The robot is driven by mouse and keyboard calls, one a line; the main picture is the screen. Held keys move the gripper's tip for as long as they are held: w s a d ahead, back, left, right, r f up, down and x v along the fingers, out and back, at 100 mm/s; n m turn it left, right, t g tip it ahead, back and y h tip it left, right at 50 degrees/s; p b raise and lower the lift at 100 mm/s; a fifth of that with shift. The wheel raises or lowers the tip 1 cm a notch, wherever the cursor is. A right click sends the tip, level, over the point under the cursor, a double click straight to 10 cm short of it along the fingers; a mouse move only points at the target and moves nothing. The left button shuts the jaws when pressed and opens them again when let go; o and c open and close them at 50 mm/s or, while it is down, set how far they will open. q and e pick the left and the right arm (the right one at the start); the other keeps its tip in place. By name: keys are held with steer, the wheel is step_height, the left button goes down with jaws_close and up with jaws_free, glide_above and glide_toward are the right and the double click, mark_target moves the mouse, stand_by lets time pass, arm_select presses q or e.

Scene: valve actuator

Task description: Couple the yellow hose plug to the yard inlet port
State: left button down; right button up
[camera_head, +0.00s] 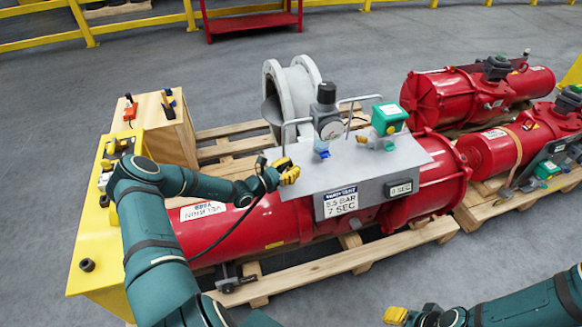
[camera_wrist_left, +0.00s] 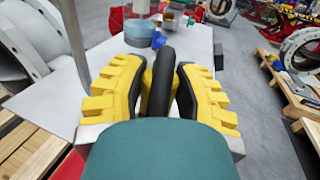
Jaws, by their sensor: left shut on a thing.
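My left gripper (camera_head: 287,170) is shut at the left edge of the grey panel (camera_head: 285,190). In the left wrist view its yellow fingers (camera_wrist_left: 158,92) close from both sides on the black hose (camera_wrist_left: 166,75). A small yellow part, likely the yellow hose plug (camera_wrist_left: 147,78), shows between the fingers, mostly hidden. A blue fitting (camera_head: 321,147) sits under the regulator and gauge, ahead of the gripper and apart from it; it also shows in the left wrist view (camera_wrist_left: 138,32). I cannot tell which fitting is the yard inlet port. My right gripper (camera_head: 396,315) is low in the head view, its opening unclear.
A regulator with a gauge (camera_head: 330,118), a green-topped box (camera_head: 388,119) and metal hoop handles (camera_head: 297,130) stand on the panel. A red actuator (camera_head: 430,175) lies beneath on a wooden pallet (camera_head: 345,262). A yellow bench (camera_head: 100,245) is at left.

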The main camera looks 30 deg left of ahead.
arm_select(q)
steer(key=shift+f, duration=0.3)
steer(key=c, duration=0.6)
jaws_free()
steer(key=v, duration=1.2)
